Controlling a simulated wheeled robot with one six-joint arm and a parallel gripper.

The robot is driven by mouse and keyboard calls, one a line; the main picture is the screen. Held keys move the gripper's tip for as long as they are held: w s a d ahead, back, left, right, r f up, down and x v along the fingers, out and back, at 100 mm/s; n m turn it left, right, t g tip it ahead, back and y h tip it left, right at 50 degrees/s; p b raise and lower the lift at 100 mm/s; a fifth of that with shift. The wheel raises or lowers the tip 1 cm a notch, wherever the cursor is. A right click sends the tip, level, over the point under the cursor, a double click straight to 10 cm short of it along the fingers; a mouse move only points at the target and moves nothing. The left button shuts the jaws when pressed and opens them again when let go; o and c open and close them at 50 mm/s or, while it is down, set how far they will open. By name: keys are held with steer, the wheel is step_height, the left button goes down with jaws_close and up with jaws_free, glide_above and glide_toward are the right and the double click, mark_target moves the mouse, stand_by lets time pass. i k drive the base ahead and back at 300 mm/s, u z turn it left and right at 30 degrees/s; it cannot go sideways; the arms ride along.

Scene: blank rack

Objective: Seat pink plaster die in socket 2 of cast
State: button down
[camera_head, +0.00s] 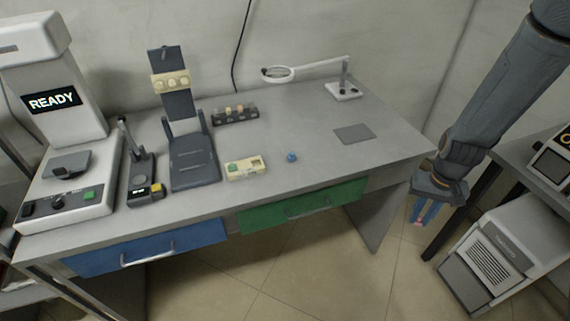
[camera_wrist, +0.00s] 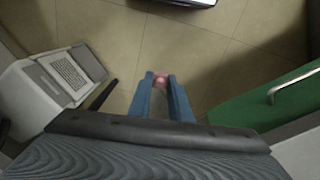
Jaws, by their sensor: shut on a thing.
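My gripper (camera_head: 422,217) hangs off the right end of the desk, over the floor, with its blue fingers pointing down. In the wrist view my gripper (camera_wrist: 161,84) is shut on a small pink die (camera_wrist: 160,80), held between the fingertips. The die shows only as a pink speck in the head view (camera_head: 418,223). A cream block with sockets (camera_head: 172,82), which looks like the cast, sits high on the dark upright stand (camera_head: 195,165). Its socket numbers are too small to read. A cream tray with a green piece (camera_head: 245,174) lies near the desk's front edge.
A dark rack with several tan pieces (camera_head: 236,115), a blue knob-like object (camera_head: 291,157), a grey mat (camera_head: 354,134) and a magnifier lamp (camera_head: 343,91) are on the desk. A machine reading READY (camera_head: 60,120) stands left. A white-grey unit (camera_head: 505,255) stands at lower right.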

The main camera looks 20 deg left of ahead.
mark_target(252, 166)
steer(key=u, duration=1.3)
